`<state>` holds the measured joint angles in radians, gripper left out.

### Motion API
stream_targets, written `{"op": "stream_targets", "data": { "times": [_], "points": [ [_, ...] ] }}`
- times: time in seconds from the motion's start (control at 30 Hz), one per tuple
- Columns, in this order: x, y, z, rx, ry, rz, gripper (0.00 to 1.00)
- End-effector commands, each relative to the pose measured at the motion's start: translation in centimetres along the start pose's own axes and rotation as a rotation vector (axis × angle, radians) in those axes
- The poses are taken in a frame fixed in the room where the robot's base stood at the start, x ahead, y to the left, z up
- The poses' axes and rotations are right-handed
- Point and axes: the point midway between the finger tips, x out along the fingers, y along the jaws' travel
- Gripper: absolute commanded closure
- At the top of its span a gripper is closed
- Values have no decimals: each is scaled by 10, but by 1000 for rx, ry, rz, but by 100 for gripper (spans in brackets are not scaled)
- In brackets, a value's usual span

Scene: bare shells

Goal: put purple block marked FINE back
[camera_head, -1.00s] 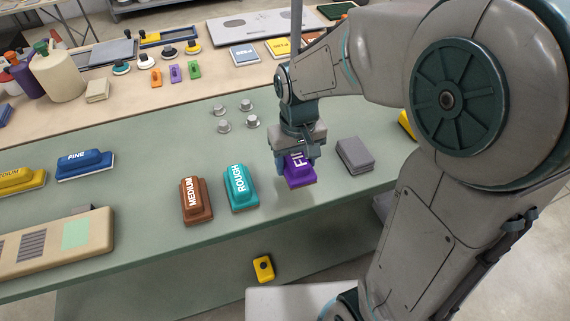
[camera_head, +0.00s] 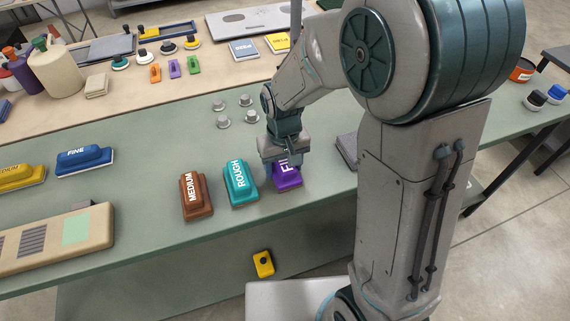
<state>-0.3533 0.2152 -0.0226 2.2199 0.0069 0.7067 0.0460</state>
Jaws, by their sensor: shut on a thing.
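The purple block marked FINE (camera_head: 287,180) is at the right end of a row of blocks on the green table. My gripper (camera_head: 284,163) is shut on its top from above and hides part of its lettering. The block looks upright, at or very near the table surface; I cannot tell whether it touches. To its left stands the teal ROUGH block (camera_head: 240,184), with a narrow gap at most. Further left is the brown MEDIUM block (camera_head: 196,196).
A grey block (camera_head: 347,150) is partly hidden behind my arm. Several grey knobs (camera_head: 223,121) stand behind the row. A blue FINE block (camera_head: 84,160) and a yellow block (camera_head: 20,177) lie left. A long beige board (camera_head: 50,245) lies at the front left.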

Motion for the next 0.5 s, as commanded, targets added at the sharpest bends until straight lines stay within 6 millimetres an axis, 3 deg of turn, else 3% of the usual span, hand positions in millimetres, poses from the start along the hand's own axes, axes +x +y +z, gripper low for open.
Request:
{"op": "stream_targets", "data": {
  "times": [0.03,0.07,0.13,0.5],
  "points": [
    [3,0,0,0,0,0,63],
    [2,0,0,0,0,0,36],
    [2,0,0,0,0,0,20],
    [-4,0,0,0,0,0,20]
  ]
}}
